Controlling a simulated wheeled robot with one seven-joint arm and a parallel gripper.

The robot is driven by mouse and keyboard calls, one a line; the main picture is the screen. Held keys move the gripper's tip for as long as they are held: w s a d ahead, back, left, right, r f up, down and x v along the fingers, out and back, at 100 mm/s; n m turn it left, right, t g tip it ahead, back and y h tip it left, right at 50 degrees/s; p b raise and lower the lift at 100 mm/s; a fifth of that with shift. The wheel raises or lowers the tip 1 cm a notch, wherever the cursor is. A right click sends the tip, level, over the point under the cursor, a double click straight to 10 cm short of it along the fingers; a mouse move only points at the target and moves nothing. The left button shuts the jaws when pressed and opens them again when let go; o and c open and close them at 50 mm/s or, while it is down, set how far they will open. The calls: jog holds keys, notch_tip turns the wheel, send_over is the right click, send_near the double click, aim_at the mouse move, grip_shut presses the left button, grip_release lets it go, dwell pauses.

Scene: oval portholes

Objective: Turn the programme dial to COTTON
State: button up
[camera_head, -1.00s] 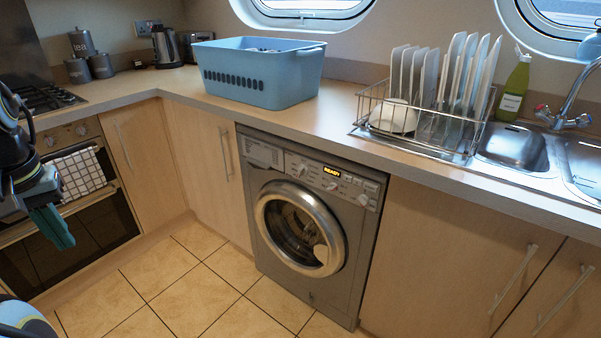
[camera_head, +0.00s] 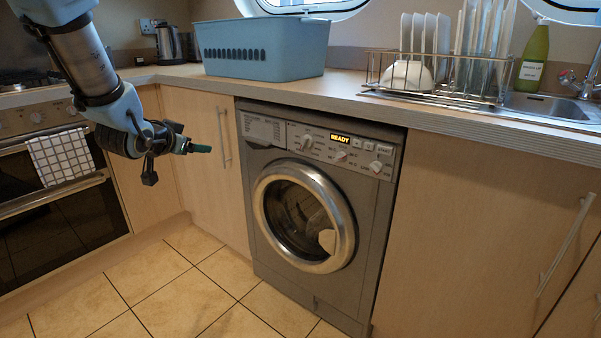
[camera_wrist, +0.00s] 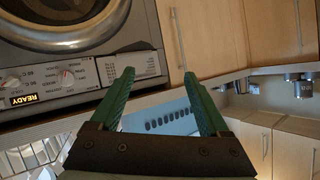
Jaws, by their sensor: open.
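The grey washing machine (camera_head: 262,215) stands under the worktop with a lit READY display. Its panel has several round dials. In the wrist view, turned upside down, a dial (camera_wrist: 68,78) with a ring of marks sits beside the white label panel. My gripper (camera_head: 201,148) is left of the machine, in front of a cupboard door, apart from the panel. Its green fingers (camera_wrist: 158,76) are open and empty in the wrist view.
A blue basket (camera_head: 262,48) and a wire dish rack (camera_head: 435,85) with plates stand on the worktop (camera_head: 355,103), whose edge overhangs the panel. The machine's round door (camera_head: 304,215) is closed. A cupboard handle (camera_head: 222,140) is near my gripper. The floor in front is clear.

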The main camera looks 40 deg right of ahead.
jog(key=s+d+f+m+g+h+b, duration=0.1)
jog(key=s+d+f+m+h+b, duration=0.1)
jog(key=d, duration=0.3)
jog(key=s+d+f+m+g+h+b, duration=0.1)
jog(key=s+d+f+m+h+b, duration=0.15)
jog(key=d, duration=0.25)
jog(key=m+g+h+b, duration=0.3)
jog(key=h+b, duration=0.1)
send_near(303, 142)
jog(key=x, duration=0.9)
jog(key=shift+f, duration=0.1)
grip_shut()
